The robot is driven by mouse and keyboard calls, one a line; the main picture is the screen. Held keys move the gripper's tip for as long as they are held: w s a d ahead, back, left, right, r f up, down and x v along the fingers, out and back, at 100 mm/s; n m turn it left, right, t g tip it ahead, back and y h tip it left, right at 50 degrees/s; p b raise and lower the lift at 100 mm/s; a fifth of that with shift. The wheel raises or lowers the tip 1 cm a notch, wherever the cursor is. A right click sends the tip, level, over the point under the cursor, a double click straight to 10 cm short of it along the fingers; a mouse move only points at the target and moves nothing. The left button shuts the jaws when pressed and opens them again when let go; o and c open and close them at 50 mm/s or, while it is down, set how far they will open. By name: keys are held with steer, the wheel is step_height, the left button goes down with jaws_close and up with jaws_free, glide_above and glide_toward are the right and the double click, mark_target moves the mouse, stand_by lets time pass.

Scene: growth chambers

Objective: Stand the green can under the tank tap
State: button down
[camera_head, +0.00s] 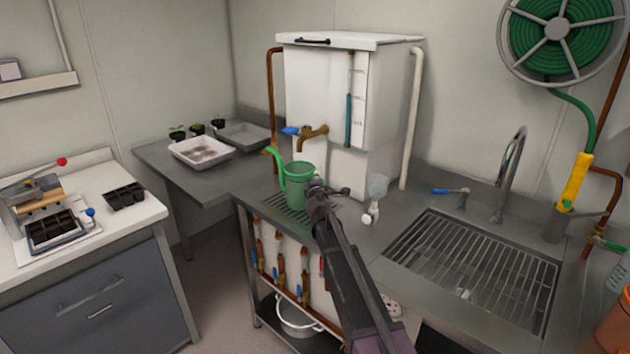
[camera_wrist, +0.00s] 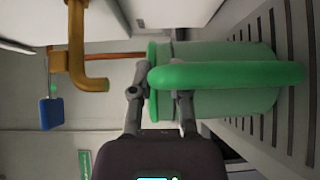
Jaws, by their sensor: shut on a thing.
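The green can (camera_head: 299,186) is upright at the drip grate (camera_head: 279,207) in front of the white tank (camera_head: 318,90). Its curved spout points left in the head view. I cannot tell whether its base touches the grate. The brass tank tap (camera_head: 314,132), with a blue lever (camera_head: 291,131), is just above the can's rim. In the wrist view, turned sideways, the tap (camera_wrist: 90,83) opens towards the can (camera_wrist: 215,103). My gripper (camera_head: 316,187) is shut on the can near its rim and handle (camera_wrist: 225,74); it also shows in the wrist view (camera_wrist: 158,95).
A sink with a rack (camera_head: 470,270) and tall faucet (camera_head: 510,175) lies right. A small white item (camera_head: 371,215) stands right of my gripper. White tray (camera_head: 203,150) and seedling pots (camera_head: 197,129) are on the left bench. A hose reel (camera_head: 560,35) hangs upper right.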

steer(key=shift+f, duration=0.2)
steer(key=c, duration=0.6)
jaws_free()
steer(key=shift+r, duration=0.2)
steer(key=s, duration=0.8)
steer(key=s+d, duration=0.1)
steer(key=s, duration=0.3)
steer(key=shift+d+r, duration=0.1)
steer(key=shift+r, duration=0.05)
